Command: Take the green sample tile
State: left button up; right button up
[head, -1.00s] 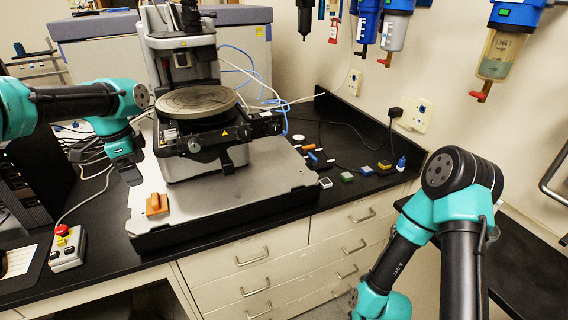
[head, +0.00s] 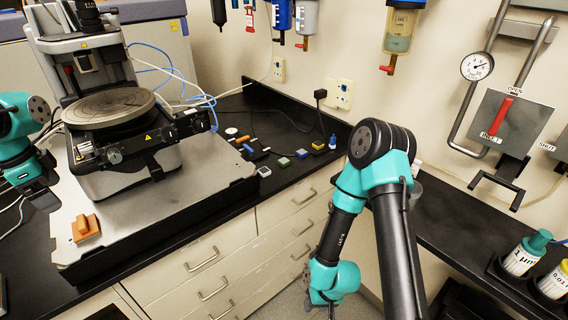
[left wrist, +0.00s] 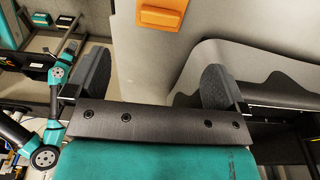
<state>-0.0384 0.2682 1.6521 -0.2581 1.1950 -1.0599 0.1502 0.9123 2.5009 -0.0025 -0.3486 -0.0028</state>
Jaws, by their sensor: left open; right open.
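The green sample tile (head: 283,162) lies on the black bench to the right of the profiler, in a row with other small tiles. My left gripper (head: 42,197) is over the left side of the profiler's base plate, far from the green tile. In the left wrist view my left gripper (left wrist: 152,82) has its fingers wide apart with nothing between them. My right gripper (head: 321,302) hangs at the bottom edge of the head view, in front of the drawers, open and apart from the tile. The green tile does not show in the left wrist view.
A pale-topped tile (head: 264,171), a blue tile (head: 301,153) and a yellow tile (head: 318,145) flank the green one. An orange block (head: 87,228) sits on the base plate (head: 215,178). Capped bottles (head: 521,256) stand far right.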

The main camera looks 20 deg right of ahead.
dwell(0.4)
pick_arm(q)
jog(key=c, duration=0.6)
jog(key=shift+o, duration=0.2)
